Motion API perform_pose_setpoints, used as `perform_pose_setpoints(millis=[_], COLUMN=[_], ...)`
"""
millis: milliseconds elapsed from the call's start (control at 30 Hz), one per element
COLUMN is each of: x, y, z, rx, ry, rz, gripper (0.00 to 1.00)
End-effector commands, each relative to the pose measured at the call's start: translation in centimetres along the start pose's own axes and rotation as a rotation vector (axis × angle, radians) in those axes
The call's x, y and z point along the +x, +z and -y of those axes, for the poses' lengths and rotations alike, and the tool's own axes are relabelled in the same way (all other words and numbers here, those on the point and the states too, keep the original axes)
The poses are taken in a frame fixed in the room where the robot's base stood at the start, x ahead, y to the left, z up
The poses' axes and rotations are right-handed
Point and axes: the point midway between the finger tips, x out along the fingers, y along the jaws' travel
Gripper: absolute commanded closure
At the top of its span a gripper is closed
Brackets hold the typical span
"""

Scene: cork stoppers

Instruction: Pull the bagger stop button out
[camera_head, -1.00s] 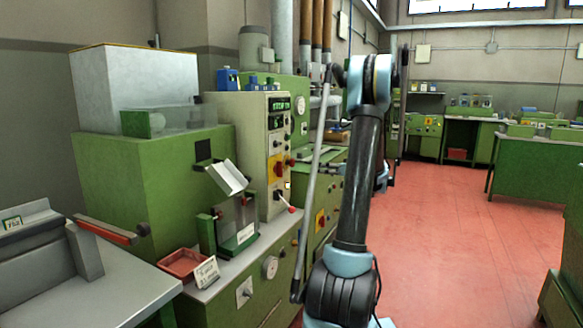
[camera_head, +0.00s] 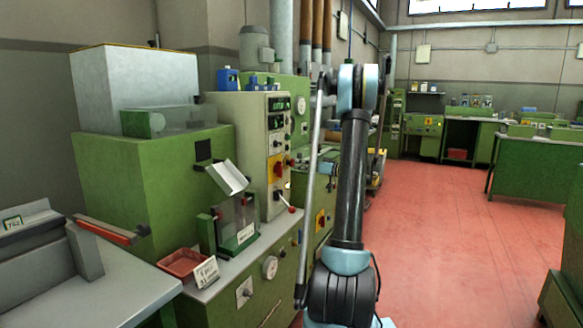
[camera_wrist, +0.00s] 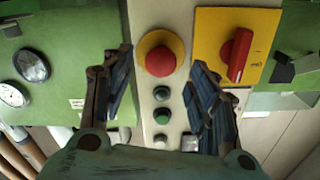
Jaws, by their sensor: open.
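A red mushroom stop button (camera_wrist: 161,60) on a round yellow base shows at the top middle of the wrist view, on a pale control strip. My gripper (camera_wrist: 165,68) is open, with one finger to the left of the button and one to the right. The fingers appear apart from the button; the remaining distance is hard to judge. In the head view my arm rises in front of the machines, and the gripper itself is hidden behind it. I cannot make out the stop button for certain in the head view.
Below the button are a dark button (camera_wrist: 161,93), a green button (camera_wrist: 161,115) and others. A red rotary switch (camera_wrist: 236,55) on a yellow plate sits close to the right finger. Gauges (camera_wrist: 31,66) are at left. The red floor (camera_head: 450,240) is clear on the right.

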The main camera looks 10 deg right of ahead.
Motion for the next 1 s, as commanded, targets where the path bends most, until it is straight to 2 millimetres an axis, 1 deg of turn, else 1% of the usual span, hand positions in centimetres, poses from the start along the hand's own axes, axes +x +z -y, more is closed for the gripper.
perform_pose_setpoints(millis=[33,100,300,500,767,800,833,867,900,967,1000], x=[1.0,2.2,4.7,5.8,5.9,5.9,5.9,5.9,5.9,5.9,5.9], y=[0.0,0.0,0.0,0.0,0.0,0.0,0.0,0.0,0.0,0.0,0.0], z=[0.1,0.1,0.0,0.0,0.0,0.0,0.0,0.0,0.0,0.0,0.0], rx=[0.0,0.0,0.0,0.0,0.0,0.0,0.0,0.0,0.0,0.0,0.0], ry=[-0.004,-0.003,-0.003,-0.001,0.0,0.0,0.0,0.0,0.0,0.0,0.0], rz=[0.001,0.001,0.001,0.0,0.0,0.0,0.0,0.0,0.0,0.0,0.0], gripper=[0.46,0.46,0.46,0.46,0.46,0.48,0.55,0.62,0.71,0.85,0.94])
